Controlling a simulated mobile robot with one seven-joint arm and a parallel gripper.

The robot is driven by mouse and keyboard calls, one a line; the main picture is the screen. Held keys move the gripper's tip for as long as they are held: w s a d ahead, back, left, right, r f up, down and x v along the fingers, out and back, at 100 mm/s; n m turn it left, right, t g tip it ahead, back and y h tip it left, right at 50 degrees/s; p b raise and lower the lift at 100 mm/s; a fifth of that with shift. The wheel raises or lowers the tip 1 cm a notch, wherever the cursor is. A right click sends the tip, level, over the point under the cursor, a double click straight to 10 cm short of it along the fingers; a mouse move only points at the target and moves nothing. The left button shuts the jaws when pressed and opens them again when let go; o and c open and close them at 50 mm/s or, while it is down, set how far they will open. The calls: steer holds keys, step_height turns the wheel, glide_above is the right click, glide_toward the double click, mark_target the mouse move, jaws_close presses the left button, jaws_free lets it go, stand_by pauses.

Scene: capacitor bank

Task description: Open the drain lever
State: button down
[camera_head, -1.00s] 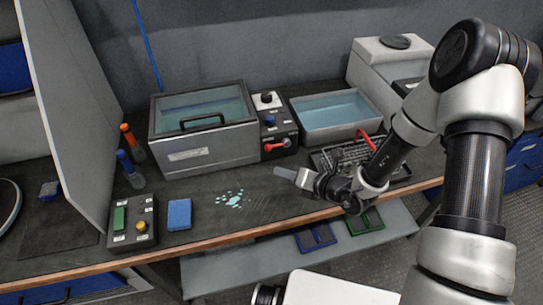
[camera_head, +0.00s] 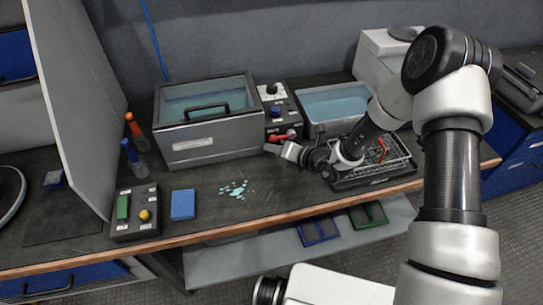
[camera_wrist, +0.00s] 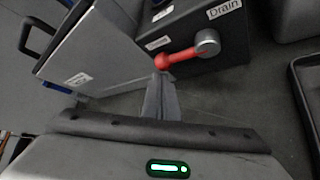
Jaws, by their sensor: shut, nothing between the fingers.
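The drain lever (camera_wrist: 180,56) is a red handle on a grey round pivot. It sits on the lower front of a black control box (camera_wrist: 180,22), beside a "Drain" label, in the wrist view. In the head view the red lever (camera_head: 284,135) shows on the box between the two tanks. My gripper (camera_head: 271,149) is shut and empty, just in front of the lever. In the wrist view its closed fingertips (camera_wrist: 161,78) lie just below the lever's red end; I cannot tell whether they touch it.
A lidded tank (camera_head: 205,143) stands left of the control box, and an open water basin (camera_head: 330,105) stands right. A wire basket tray (camera_head: 370,180) lies under my arm.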

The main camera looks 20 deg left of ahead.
steer(key=shift+w+d+r, duration=0.1)
steer(key=shift+w+r, duration=0.05)
steer(key=shift+r, duration=0.1)
